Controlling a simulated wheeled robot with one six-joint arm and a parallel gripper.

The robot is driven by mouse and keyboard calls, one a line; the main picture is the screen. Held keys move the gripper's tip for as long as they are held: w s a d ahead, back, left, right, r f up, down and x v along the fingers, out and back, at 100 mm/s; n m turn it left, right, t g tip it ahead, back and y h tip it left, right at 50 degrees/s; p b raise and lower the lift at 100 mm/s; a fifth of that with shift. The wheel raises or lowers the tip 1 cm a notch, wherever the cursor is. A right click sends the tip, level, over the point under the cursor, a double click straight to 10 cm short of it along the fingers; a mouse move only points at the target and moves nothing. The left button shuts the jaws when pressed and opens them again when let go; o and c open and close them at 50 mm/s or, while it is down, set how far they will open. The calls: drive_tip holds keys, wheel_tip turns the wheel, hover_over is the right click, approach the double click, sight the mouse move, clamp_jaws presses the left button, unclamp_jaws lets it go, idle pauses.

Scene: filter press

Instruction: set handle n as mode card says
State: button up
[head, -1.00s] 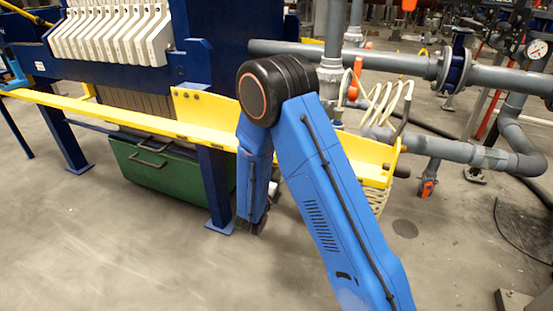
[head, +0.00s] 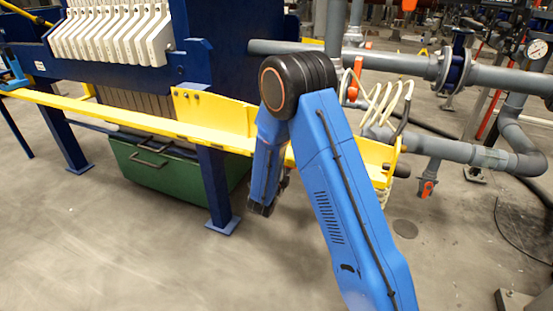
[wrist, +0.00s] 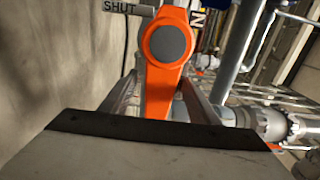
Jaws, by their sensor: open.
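In the wrist view an orange handle (wrist: 160,92) with a round grey hub fills the upper middle. A plate reading "SHUT" (wrist: 120,6) and a tag with the letter N (wrist: 197,19) show behind its hub. My gripper (wrist: 157,92) is open, with one finger on each side of the orange handle's arm. I cannot tell whether either finger touches it. In the head view my gripper is mostly hidden behind my blue arm. I can make out no readable mode card in either view.
A yellow rail (head: 130,121) runs in front of the blue press frame (head: 217,190). Grey pipes (head: 400,63) with orange valve handles, one at a low outlet (head: 427,188), stand at right. A green bin (head: 165,175) sits under the press. The front floor is clear.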

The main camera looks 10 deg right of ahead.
drive_tip(key=shift+c, duration=0.5)
drive_tip(key=c, duration=1.1)
drive_tip(key=shift+a+f+m, duration=0.1)
drive_tip(key=shift+f+m, duration=0.45)
drive_tip(key=shift+m, duration=0.4)
drive_tip(key=shift+a+f+m, duration=0.1)
drive_tip(key=shift+f+m, duration=0.4)
drive_tip(key=shift+m, duration=0.45)
drive_tip(key=shift+c, duration=0.2)
drive_tip(key=w+a+f+m, duration=0.3)
drive_tip(key=a+m, duration=0.2)
drive_tip(key=m, duration=1)
drive_tip(key=shift+w+f, duration=0.35)
drive_tip(key=shift+w, duration=0.05)
drive_tip(key=o, duration=1.2)
